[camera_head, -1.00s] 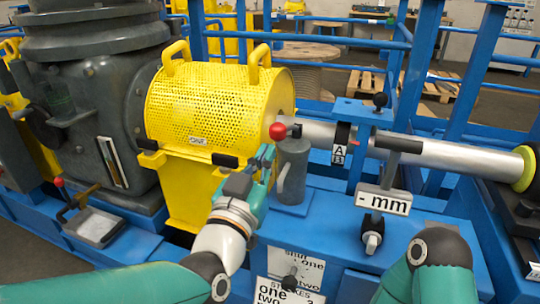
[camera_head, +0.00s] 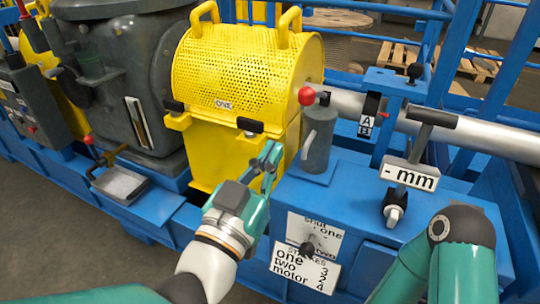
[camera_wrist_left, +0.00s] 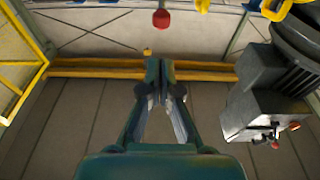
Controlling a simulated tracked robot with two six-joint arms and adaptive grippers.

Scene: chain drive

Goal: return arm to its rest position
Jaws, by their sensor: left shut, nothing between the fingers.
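My left gripper (camera_head: 267,158) is in front of the yellow perforated guard (camera_head: 245,70), below its front edge and left of the grey cylinder (camera_head: 320,135) with the red knob (camera_head: 306,96). It looks apart from both. In the left wrist view the left gripper (camera_wrist_left: 160,65) has its fingertips together with nothing between them. My right arm (camera_head: 455,250) shows at the lower right as a teal link; its gripper is outside the views.
The "- mm" sign (camera_head: 409,174) stands on the blue frame to the right. A grey pedal-like plate (camera_head: 120,184) with a lever is at left. Grey floor (camera_head: 60,235) is open at lower left.

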